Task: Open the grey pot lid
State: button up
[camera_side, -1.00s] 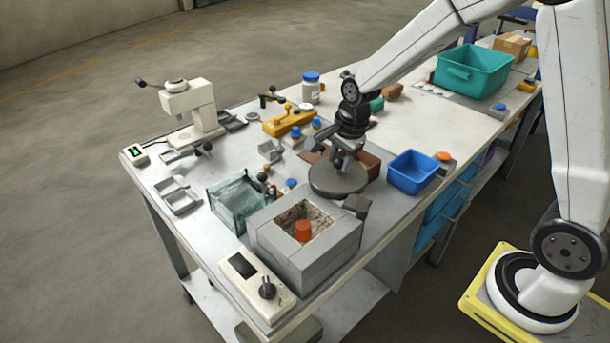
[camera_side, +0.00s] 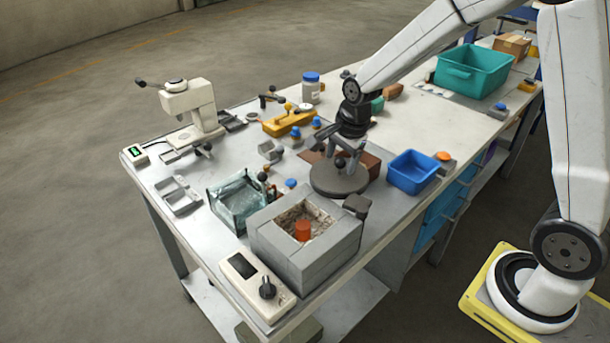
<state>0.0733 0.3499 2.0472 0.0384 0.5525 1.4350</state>
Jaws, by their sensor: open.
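The grey pot lid (camera_side: 340,183) is a round dark-grey disc with a dark knob. It lies behind the grey furnace block (camera_side: 305,248), on or over a reddish-brown slab, clear of the block's opening. The block's square top opening is uncovered, and a glowing orange-red billet (camera_side: 303,230) stands in it. My gripper (camera_side: 341,160) points down just above the lid with its jaws open, around or close beside the knob. I cannot tell whether the fingers touch the knob.
A glass tank (camera_side: 238,201) stands left of the furnace, and a control box (camera_side: 257,286) is in front. A blue bin (camera_side: 413,172) is to the right. A white press (camera_side: 190,110) and yellow fixture (camera_side: 288,122) stand behind. A teal crate (camera_side: 472,72) is farther back.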

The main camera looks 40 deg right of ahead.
aim_at(348, 180)
notch_tip(348, 180, up, 8)
jog(key=s, duration=0.1)
jog(key=shift+s+f, duration=0.15)
jog(key=shift+s, duration=0.1)
dwell(0.6)
jog(key=s+a+f+n, duration=0.2)
jog(key=s+f+n, duration=0.6)
jog(key=s+n, duration=0.4)
jog(key=n, duration=0.5)
jog(key=shift+s+a+f+n, duration=0.25)
jog(key=shift+s+a+n, duration=0.05)
jog(key=shift+a, duration=0.05)
